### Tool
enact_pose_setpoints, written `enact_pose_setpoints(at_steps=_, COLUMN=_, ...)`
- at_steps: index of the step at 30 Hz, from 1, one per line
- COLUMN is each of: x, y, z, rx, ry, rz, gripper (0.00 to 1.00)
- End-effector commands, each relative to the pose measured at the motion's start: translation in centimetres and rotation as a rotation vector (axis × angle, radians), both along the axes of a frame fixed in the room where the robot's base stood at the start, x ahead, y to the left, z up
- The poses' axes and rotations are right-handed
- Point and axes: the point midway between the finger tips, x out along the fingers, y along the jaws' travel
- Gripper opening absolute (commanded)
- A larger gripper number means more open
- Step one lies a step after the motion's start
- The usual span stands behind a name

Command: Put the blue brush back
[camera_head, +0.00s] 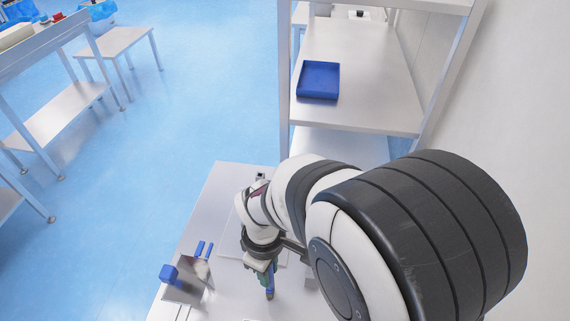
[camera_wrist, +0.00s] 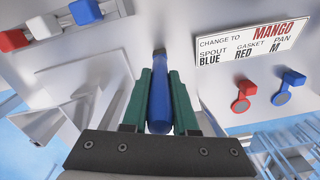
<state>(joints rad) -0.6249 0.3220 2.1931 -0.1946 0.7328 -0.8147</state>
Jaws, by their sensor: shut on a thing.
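The blue brush (camera_wrist: 160,102) is between the green fingers of my gripper (camera_wrist: 161,80) in the wrist view. I cannot tell whether the brush touches the table. The bristles are not clearly seen.
On the table stands a grey metal holder (camera_head: 181,292) with blue pieces around it. A blue tray (camera_head: 319,80) sits on the shelf behind. My arm hides the table's right side.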

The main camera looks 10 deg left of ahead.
Motion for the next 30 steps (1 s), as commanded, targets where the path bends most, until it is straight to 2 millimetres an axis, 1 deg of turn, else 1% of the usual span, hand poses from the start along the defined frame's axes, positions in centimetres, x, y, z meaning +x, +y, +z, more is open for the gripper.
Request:
enact_pose_setpoints(at_steps=4, x=0.0, y=0.0, z=-0.3, rx=0.0, ry=0.0, rz=0.001, gripper=0.0)
enact_pose_setpoints(at_steps=5, x=0.0, y=0.0, z=-0.3, rx=0.0, ry=-0.001, rz=0.001, gripper=0.3)
enact_pose_setpoints(at_steps=9, x=0.0, y=0.0, z=-0.3, rx=0.0, ry=-0.001, rz=0.001, gripper=0.56)
enact_pose_setpoints(at_steps=10, x=0.0, y=0.0, z=-0.3, rx=0.0, ry=0.0, rz=0.001, gripper=0.57)
enact_pose_setpoints(at_steps=17, x=0.0, y=0.0, z=-0.2, rx=0.0, ry=0.0, rz=0.001, gripper=0.57)
enact_pose_setpoints(at_steps=20, x=0.1, y=0.0, z=0.6, rx=0.001, ry=-0.003, rz=0.001, gripper=0.57)
enact_pose_setpoints(at_steps=23, x=0.2, y=0.1, z=3.0, rx=0.004, ry=-0.007, rz=0.0, gripper=0.57)
enact_pose_setpoints(at_steps=27, x=0.2, y=0.1, z=7.2, rx=0.004, ry=-0.006, rz=0.0, gripper=0.57)
enact_pose_setpoints(at_steps=30, x=0.1, y=0.1, z=9.6, rx=0.003, ry=-0.004, rz=0.0, gripper=0.57)
